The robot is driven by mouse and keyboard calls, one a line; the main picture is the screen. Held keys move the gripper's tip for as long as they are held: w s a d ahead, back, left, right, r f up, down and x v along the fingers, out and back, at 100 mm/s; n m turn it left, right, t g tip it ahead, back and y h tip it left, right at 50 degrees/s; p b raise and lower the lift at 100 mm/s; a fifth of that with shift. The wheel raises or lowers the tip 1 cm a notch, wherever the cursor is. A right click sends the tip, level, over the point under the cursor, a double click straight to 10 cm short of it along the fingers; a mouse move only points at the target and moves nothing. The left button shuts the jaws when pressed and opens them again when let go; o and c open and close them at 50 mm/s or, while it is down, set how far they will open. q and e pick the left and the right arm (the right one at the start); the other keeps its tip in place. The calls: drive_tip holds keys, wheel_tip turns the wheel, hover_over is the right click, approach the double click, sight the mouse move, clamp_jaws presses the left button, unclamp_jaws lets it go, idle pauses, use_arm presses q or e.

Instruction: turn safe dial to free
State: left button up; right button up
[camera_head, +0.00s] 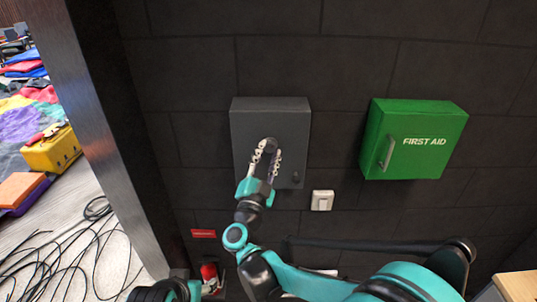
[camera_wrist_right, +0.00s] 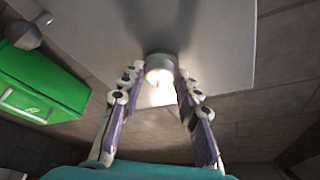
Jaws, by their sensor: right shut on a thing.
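A dark grey safe box (camera_head: 245,118) is fixed to the black wall. Its round dial (camera_head: 269,143) stands out from the front face. In the right wrist view the dial (camera_wrist_right: 160,63) is a grey cylinder with a bright glare below it. My right gripper (camera_head: 267,152) is at the safe's front, with its fingers on both sides of the dial and shut on it. The wrist view shows the two fingers (camera_wrist_right: 159,76) converging on the dial's sides. Any marks on the dial are too small to read. My left gripper does not show.
A small dark knob (camera_head: 295,177) sits at the safe's lower right. A green first aid cabinet (camera_head: 432,120) hangs to the right, and a white switch (camera_head: 322,200) is below the safe. Cables (camera_head: 70,250) lie on the floor at left.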

drive_tip(key=m, duration=0.2)
drive_tip(key=m+g+h+p, duration=0.1)
drive_tip(key=m, duration=0.1)
drive_tip(key=m+g+p, duration=0.1)
drive_tip(key=m, duration=0.1)
drive_tip(key=shift+a+r+m, duration=0.15)
drive_tip(key=shift+r+m, duration=0.2)
drive_tip(key=shift+m, duration=0.05)
drive_tip(key=shift+m+g+p, duration=0.9)
drive_tip(key=shift+m+g, duration=0.1)
drive_tip(key=shift+m, duration=1.3)
drive_tip(key=o, duration=1.2)
drive_tip(key=shift+c, duration=0.2)
drive_tip(key=v, duration=0.7)
drive_tip(key=shift+s, duration=0.2)
drive_tip(key=shift+a, duration=0.1)
